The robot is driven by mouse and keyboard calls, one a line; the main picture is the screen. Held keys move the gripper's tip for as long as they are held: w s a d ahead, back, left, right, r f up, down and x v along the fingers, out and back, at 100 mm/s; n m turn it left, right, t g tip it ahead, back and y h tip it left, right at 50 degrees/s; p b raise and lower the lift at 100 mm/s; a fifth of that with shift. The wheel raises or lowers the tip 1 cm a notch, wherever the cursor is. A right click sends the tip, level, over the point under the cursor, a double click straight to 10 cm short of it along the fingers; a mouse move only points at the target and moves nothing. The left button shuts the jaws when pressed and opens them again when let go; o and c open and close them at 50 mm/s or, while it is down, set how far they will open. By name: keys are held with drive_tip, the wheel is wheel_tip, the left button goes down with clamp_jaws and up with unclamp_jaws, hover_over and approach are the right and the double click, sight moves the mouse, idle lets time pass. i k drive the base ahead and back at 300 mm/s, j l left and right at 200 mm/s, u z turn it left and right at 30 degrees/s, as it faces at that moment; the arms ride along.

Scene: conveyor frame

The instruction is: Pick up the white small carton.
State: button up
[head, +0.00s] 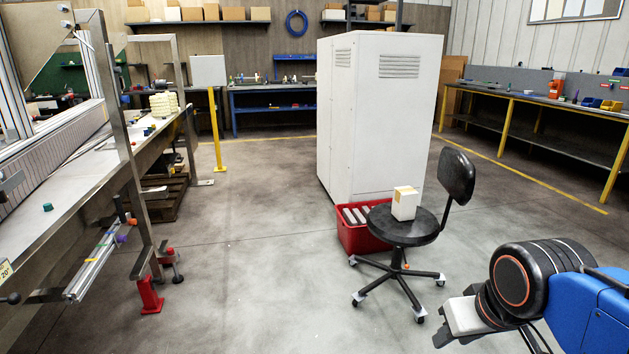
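The white small carton (404,205) stands upright on the round black seat of an office chair (402,231), right of centre in the head view. Its top has a yellow-tan patch. Nothing touches it from above. My arm enters at the lower right, with its blue link and black joints. A light grey block (466,317) shows at the arm's left end, well below and to the right of the carton. The arm is apart from the carton.
The chair's black backrest (457,176) rises just right of the carton. A red crate (356,237) with grey items stands behind the seat, beside a tall white cabinet (377,115). The conveyor frame (113,158) runs along the left. The middle floor is clear.

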sight(405, 199)
drive_tip(key=i+l, duration=0.1)
drive_tip(key=i, duration=0.35)
drive_tip(key=i+l+u, duration=0.15)
drive_tip(key=i, duration=0.3)
drive_tip(key=i+l, duration=0.1)
drive_tip(key=i, duration=0.35)
drive_tip(key=i+l+u, duration=0.15)
drive_tip(key=i, duration=0.3)
drive_tip(key=l, duration=1.45)
drive_tip(key=i+l, duration=0.1)
drive_tip(key=l, duration=0.2)
drive_tip(key=i+l, duration=0.1)
drive_tip(key=l, duration=0.15)
